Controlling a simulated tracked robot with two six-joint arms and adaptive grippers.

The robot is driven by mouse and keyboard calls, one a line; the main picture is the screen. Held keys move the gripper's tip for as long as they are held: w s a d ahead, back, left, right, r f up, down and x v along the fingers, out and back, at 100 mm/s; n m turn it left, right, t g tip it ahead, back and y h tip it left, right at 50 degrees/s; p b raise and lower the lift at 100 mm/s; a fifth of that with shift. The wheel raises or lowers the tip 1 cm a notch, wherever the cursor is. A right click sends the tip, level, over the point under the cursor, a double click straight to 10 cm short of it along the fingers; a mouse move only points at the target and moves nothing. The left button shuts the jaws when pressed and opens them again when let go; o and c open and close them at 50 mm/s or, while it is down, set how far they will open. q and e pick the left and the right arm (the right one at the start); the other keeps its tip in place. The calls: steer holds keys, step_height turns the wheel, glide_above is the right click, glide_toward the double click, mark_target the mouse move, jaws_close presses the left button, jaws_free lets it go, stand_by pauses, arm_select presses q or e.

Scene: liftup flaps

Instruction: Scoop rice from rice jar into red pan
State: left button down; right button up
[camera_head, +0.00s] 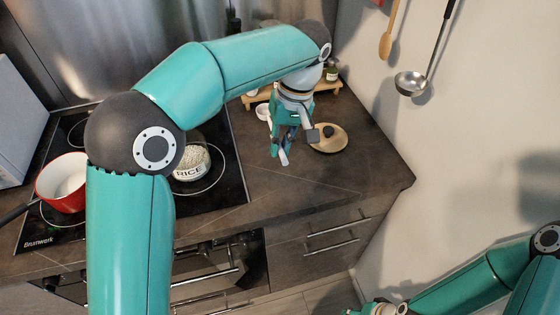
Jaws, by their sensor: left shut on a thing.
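The rice jar (190,161), marked RICE, stands open on the black cooktop with white rice showing, partly behind my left arm. The red pan (62,184), with a white inside and a dark handle, sits to its left on the cooktop and is partly covered by my arm. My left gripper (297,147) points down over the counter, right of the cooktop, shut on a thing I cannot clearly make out. A round wooden lid (330,145) with a dark knob is just right of it. My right gripper (376,310) shows only in part at the bottom edge; its fingers are cut off.
A small wooden stand (322,92) with small jars and a white cup (263,112) are behind the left gripper. A ladle (411,84) and a wooden spoon (386,46) hang on the right wall. The counter's front right (340,180) is clear.

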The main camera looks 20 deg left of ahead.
arm_select(q)
step_height(320, 180, up, 8)
steer(key=shift+f+p, duration=0.1)
steer(key=shift+p, duration=0.45)
arm_select(e)
steer(key=shift+r, duration=0.65)
arm_select(q)
steer(key=shift+s, duration=0.1)
arm_select(e)
steer(key=shift+s, duration=0.1)
